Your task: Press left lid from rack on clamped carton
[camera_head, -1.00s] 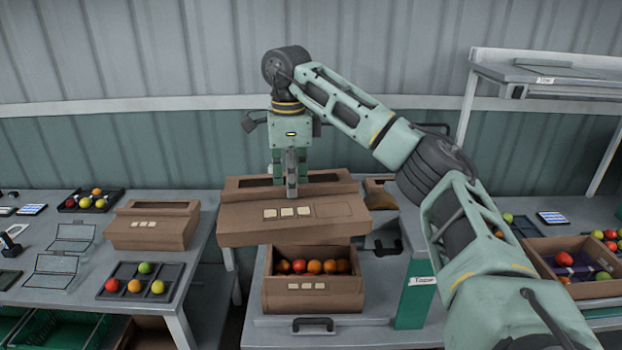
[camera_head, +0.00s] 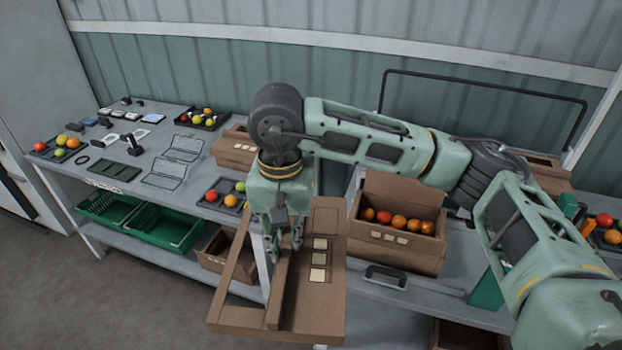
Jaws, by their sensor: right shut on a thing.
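My right gripper (camera_head: 285,245) is shut on a brown cardboard lid (camera_head: 322,292) with a window slot and pale square labels. The lid hangs in the air to the left of the open carton (camera_head: 398,250), over the gap between the two tables, turned with its long side toward me. It is clear of the carton. The carton stands upright on the right bench, with red and orange tomatoes inside and pale labels on its front. A dark clamp handle (camera_head: 386,274) is in front of it. My left gripper is out of view.
The left table (camera_head: 112,170) carries a closed carton (camera_head: 232,152), trays of tomatoes and small tools. Green crates (camera_head: 165,228) sit on its lower shelf. A black wire frame (camera_head: 480,88) and a brown cardboard piece (camera_head: 545,165) are behind the open carton.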

